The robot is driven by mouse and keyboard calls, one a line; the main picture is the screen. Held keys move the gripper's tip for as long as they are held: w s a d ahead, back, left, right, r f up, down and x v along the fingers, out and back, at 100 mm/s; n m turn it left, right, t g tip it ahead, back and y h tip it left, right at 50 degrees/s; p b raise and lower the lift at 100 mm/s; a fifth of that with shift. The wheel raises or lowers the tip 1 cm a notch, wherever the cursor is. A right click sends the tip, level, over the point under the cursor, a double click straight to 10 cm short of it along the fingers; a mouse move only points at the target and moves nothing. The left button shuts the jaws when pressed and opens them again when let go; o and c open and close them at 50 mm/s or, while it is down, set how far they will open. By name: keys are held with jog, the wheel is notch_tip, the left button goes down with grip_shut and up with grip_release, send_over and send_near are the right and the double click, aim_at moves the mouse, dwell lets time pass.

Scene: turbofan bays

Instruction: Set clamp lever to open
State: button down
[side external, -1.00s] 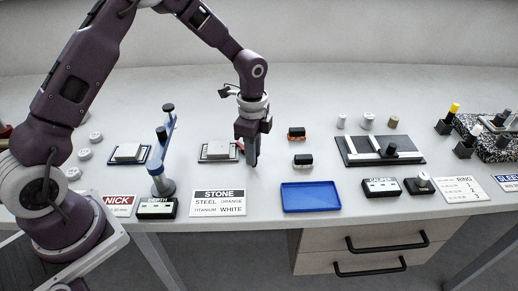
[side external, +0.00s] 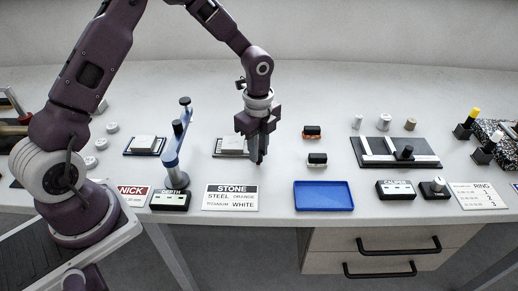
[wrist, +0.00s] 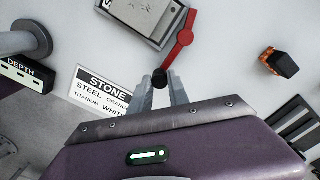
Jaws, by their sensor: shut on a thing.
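The clamp lever (wrist: 184,38) is a red bent arm with a black knob (wrist: 160,80) at its near end, seen in the wrist view. It sits at the right side of a grey clamp plate (wrist: 118,24) that holds a pale block (wrist: 147,14). My gripper (wrist: 161,84) is shut on the black knob, one finger on each side. In the side view, my gripper (side external: 259,160) points down just right of the clamp plate (side external: 228,155). The lever is mostly hidden there behind my fingers.
A blue gauge stand (side external: 172,150) rises left of the clamp. A STONE card (side external: 230,197) and a blue tray (side external: 323,196) lie in front. Two small dark blocks, one orange-based (side external: 312,132) and one white-based (side external: 317,159), stand to the right. Bare table lies behind.

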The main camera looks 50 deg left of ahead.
jog(key=shift+a, duration=0.1)
jog(key=c, duration=1.3)
grip_release()
jog(key=shift+o, duration=0.2)
notch_tip(320, 180, up, 7)
jog(key=shift+r, duration=0.1)
jog(key=s+r+n+t+y, duration=0.2)
jog(key=s+r+n, duration=0.5)
jog(key=s+r, duration=0.45)
jog(key=s+r+n+t+h, duration=0.1)
jog(key=s+r+n, duration=0.1)
jog(key=s+n, duration=0.3)
jog(key=s+d+r+n+t+h, duration=0.1)
jog(key=s+r+n+t, duration=0.1)
jog(key=s+n, duration=0.3)
jog(key=s+r, duration=0.1)
jog(key=s, duration=0.3)
jog(key=shift+n+t, duration=0.3)
jog(key=shift+n, duration=0.1)
